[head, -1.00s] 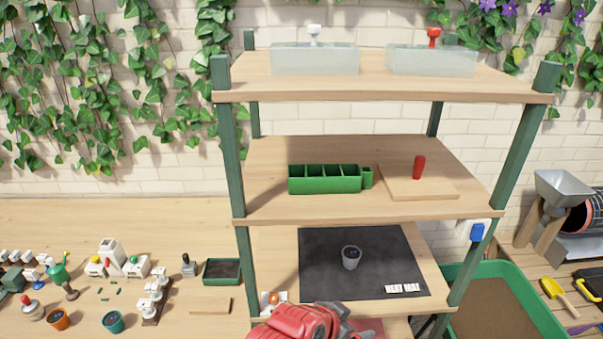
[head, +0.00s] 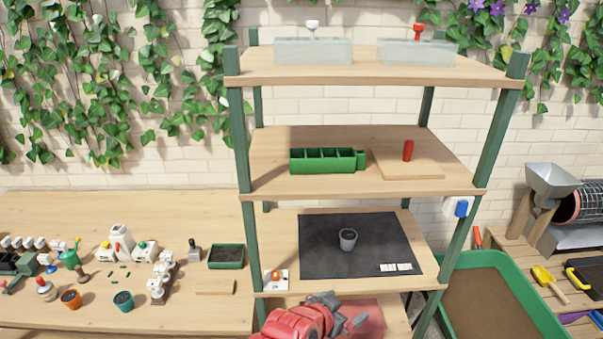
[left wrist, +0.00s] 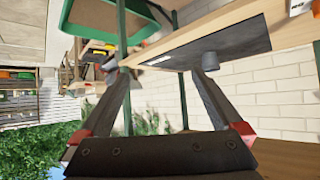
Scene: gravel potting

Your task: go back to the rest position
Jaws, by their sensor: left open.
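My left gripper (head: 350,312) shows at the bottom middle of the head view, in front of the shelf rack and just below the edge of the shelf with the black mat. Its fingers stand apart with nothing between them, as the left wrist view (left wrist: 160,76) also shows. A small grey pot (head: 348,240) with dark contents stands upright on the black mat (head: 320,262), apart from the gripper. In the left wrist view the pot (left wrist: 210,61) appears beside the right fingertip. My right gripper is in neither view.
The rack's green posts (head: 241,150) and wooden shelves (head: 350,190) stand close to my left arm. A green planter (head: 325,160) is on the shelf above. The bench at left holds small pots and tools. A green-rimmed bin (head: 490,262) stands at right.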

